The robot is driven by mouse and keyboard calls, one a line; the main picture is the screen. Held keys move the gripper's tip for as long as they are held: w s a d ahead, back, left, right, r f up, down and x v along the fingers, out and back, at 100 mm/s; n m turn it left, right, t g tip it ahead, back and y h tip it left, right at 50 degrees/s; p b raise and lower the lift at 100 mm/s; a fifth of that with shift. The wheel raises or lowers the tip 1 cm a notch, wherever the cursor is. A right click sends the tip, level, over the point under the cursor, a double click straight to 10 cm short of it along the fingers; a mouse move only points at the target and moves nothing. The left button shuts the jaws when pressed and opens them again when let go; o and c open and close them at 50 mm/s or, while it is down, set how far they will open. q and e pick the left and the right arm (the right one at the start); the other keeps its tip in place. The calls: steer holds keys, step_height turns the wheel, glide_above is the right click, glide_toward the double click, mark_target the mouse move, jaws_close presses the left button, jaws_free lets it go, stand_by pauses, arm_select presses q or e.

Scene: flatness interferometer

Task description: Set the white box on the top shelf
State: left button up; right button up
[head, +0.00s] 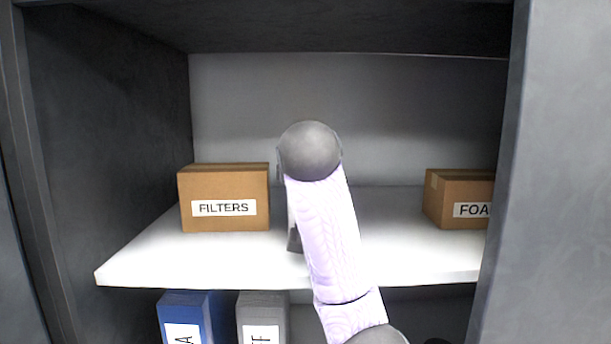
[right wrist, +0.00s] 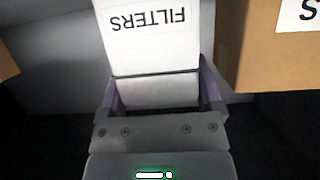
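The white box (right wrist: 152,40), with an upside-down FILTERS label, shows in the right wrist view between the two fingers of my right gripper (right wrist: 157,92). The fingers lie along both its sides and appear shut on it. In the head view my right arm reaches up into the cabinet and hides nearly all of the gripper and the white box. I cannot tell whether the box touches the shelf. The white shelf (head: 400,262) lies under and around the arm. My left gripper is not in view.
A brown FILTERS box (head: 224,190) stands left of my arm; its side is close to the white box in the wrist view (right wrist: 262,50). Another brown box (head: 455,190) stands at the right. Below are blue (head: 184,303) and grey (head: 262,303) binders. Dark cabinet walls flank the shelf.

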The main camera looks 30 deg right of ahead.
steer(key=shift+o, duration=0.7)
steer(key=shift+w, duration=0.1)
steer(key=shift+r, duration=0.25)
steer(key=shift+s+a, duration=0.2)
steer(key=shift+s, duration=0.2)
steer(key=b+v, duration=0.1)
steer(key=v, duration=0.5)
steer(key=shift+s+a+r+b, duration=0.15)
steer(key=shift+s+r+b, duration=0.05)
steer(key=shift+s+b, duration=0.15)
steer(key=shift+w, duration=0.1)
